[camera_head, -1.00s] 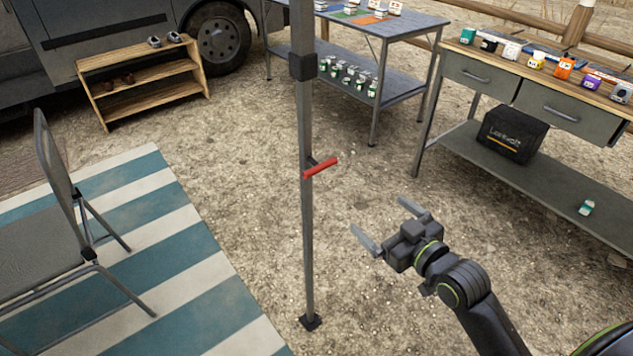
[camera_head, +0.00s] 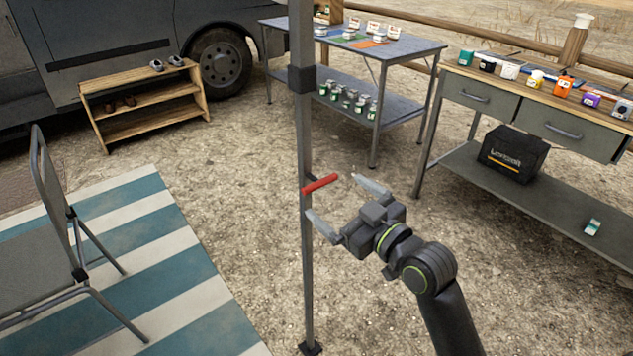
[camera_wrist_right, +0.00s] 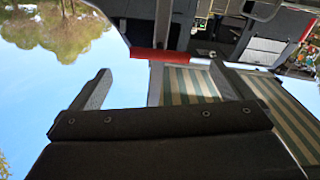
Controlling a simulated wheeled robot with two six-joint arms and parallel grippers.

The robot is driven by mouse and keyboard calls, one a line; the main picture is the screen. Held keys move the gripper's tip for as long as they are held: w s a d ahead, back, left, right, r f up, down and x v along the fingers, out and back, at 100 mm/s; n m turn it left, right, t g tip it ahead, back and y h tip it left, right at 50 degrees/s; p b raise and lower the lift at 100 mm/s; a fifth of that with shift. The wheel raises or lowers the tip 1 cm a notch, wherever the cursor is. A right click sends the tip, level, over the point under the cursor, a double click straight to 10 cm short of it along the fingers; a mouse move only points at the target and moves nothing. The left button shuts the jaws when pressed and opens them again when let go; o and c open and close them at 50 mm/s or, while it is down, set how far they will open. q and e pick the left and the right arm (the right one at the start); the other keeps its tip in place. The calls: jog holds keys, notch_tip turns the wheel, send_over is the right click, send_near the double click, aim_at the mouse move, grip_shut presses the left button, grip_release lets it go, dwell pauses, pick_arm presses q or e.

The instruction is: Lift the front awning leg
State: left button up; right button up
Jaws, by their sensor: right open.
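The awning leg (camera_head: 308,250) is a grey upright pole with a dark collar (camera_head: 301,78) high up and a dark foot (camera_head: 311,347) on the ground. A red handle (camera_head: 320,184) sticks out to the right from it. My right gripper (camera_head: 340,202) is open and empty, its fingers spread just in front of and below the red handle. In the right wrist view the red handle (camera_wrist_right: 158,54) lies beyond the gap between the fingertips (camera_wrist_right: 160,75), not between them. My left gripper is not in view.
A folding chair (camera_head: 45,220) stands on a striped mat (camera_head: 150,260) at left. A wooden shoe rack (camera_head: 145,100) stands by the van (camera_head: 110,40). A workbench (camera_head: 535,190) is at right, a folding table (camera_head: 390,50) behind. The gravel around the leg is clear.

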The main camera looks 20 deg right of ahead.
aim_at(322, 185)
jog(key=x, duration=0.7)
jog(key=shift+w+a, duration=0.15)
jog(key=shift+w, duration=0.25)
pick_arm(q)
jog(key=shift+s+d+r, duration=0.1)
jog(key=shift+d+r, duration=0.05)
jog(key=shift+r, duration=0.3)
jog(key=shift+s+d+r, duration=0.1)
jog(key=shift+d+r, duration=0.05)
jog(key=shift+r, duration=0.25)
pick_arm(e)
jog(key=c, duration=1.2)
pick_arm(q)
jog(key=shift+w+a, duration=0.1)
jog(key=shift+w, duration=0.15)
pick_arm(e)
jog(key=shift+c, duration=0.2)
